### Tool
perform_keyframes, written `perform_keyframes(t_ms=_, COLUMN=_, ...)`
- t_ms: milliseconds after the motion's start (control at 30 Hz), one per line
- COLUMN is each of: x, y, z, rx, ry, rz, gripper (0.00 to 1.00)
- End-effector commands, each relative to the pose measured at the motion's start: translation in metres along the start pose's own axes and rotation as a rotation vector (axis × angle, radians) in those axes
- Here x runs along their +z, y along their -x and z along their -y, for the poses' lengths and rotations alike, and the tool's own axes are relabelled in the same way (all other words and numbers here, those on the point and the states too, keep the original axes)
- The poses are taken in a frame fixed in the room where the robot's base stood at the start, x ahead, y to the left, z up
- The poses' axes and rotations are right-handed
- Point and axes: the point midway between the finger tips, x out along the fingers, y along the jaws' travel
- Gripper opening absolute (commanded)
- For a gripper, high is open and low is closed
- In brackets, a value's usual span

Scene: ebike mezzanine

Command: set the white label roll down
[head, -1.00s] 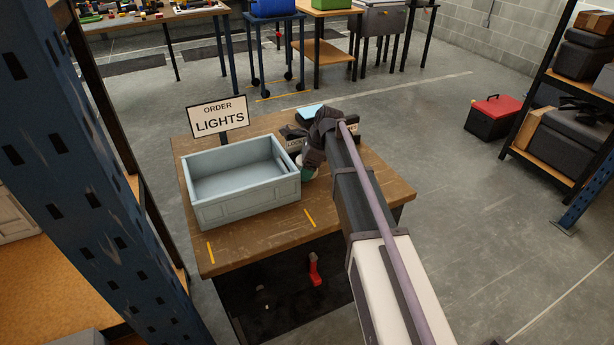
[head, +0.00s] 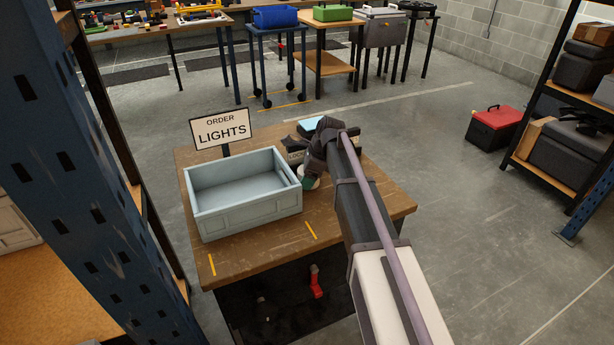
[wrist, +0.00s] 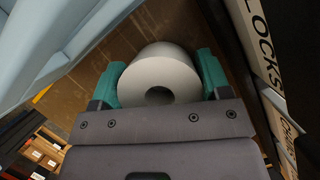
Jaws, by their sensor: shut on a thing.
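The white label roll (wrist: 160,76) sits between the two teal fingers of my gripper (wrist: 160,85) in the wrist view, its cored end toward the camera. The fingers are shut on its sides. In the head view my gripper (head: 308,182) is low over the wooden table (head: 262,248), just right of the grey-blue crate (head: 248,222), and my arm hides much of it. A small white part of the roll shows there. I cannot tell whether the roll touches the tabletop.
An "ORDER LIGHTS" sign (head: 221,130) stands behind the crate. Dark bins with labels, one reading "LOCKS" (wrist: 264,35), are close on the gripper's right. A light-blue item (head: 311,124) lies behind them. The table's front strip is clear.

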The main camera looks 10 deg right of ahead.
Motion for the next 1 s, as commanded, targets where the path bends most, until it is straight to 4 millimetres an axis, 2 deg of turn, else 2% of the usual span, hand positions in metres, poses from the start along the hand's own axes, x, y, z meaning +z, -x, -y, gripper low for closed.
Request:
perform_keyframes(t_ms=267, x=0.023, y=0.055, z=0.000, rx=0.000, ry=0.000, rz=0.000, gripper=0.40)
perform_keyframes(t_ms=500, x=0.051, y=0.124, z=0.000, rx=0.000, ry=0.000, rz=0.000, gripper=0.40)
perform_keyframes(t_ms=600, x=0.061, y=0.146, z=0.000, rx=0.000, ry=0.000, rz=0.000, gripper=0.40)
perform_keyframes(t_ms=733, x=0.067, y=0.161, z=0.000, rx=0.000, ry=0.000, rz=0.000, gripper=0.40)
perform_keyframes(t_ms=1000, x=0.066, y=0.160, z=0.000, rx=0.000, ry=0.000, rz=0.000, gripper=0.40)
